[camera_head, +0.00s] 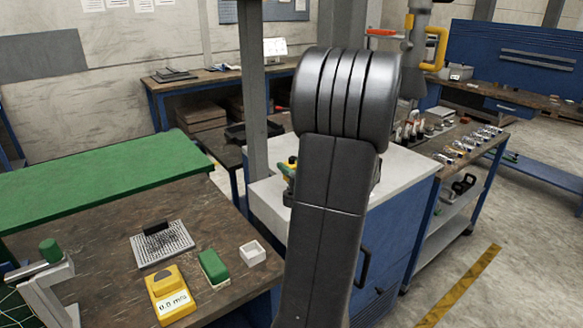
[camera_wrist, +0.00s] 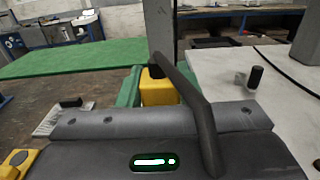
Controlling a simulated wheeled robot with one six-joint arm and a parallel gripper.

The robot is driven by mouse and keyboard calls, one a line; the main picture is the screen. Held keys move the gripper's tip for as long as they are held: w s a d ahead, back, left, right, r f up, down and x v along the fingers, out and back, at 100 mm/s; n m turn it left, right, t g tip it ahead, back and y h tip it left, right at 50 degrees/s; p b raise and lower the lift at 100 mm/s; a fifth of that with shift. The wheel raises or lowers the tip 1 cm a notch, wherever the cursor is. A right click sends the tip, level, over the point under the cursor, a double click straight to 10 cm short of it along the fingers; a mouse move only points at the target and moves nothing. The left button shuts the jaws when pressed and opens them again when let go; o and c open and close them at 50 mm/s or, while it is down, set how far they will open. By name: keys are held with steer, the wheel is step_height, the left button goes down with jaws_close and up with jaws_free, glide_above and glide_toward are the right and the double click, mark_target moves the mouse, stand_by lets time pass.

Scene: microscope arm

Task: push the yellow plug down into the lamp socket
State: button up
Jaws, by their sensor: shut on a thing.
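The yellow plug (camera_wrist: 160,92) is upright just beyond the gripper body in the wrist view, with a black top and a thick dark bar or cable bending from it toward me. My gripper (camera_wrist: 157,88) is shut on the plug. Green parts (camera_wrist: 130,90) flank the plug; I cannot tell whether they are fingers or part of something behind. In the head view my arm covers most of the gripper, and only a small green and yellow piece (camera_head: 288,169) shows at its left edge. I cannot make out the lamp socket or how far the plug stands from it.
A white worktop (camera_head: 410,168) on a blue cabinet lies behind my arm. It carries a small black-topped metal piece (camera_wrist: 252,79) and a thin cable. On the brown bench to the left are a yellow meter (camera_head: 167,284), a green block (camera_head: 213,267) and a white box (camera_head: 252,253).

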steer(key=shift+f+b, duration=1.9)
steer(key=shift+f, duration=0.2)
steer(key=o, duration=1.1)
steer(key=shift+r, duration=0.1)
steer(key=b+v, duration=0.1)
steer(key=v, duration=1.2)
steer(key=shift+s+d+b, duration=0.25)
steer(key=shift+s+b, duration=0.05)
steer(key=shift+s, duration=0.05)
steer(key=p+x, duration=0.1)
steer(key=x, duration=1.3)
steer(key=shift+p, duration=0.4)
steer(key=shift+r, duration=0.15)
steer(key=shift+s+d, duration=0.1)
steer(key=shift+s, duration=0.05)
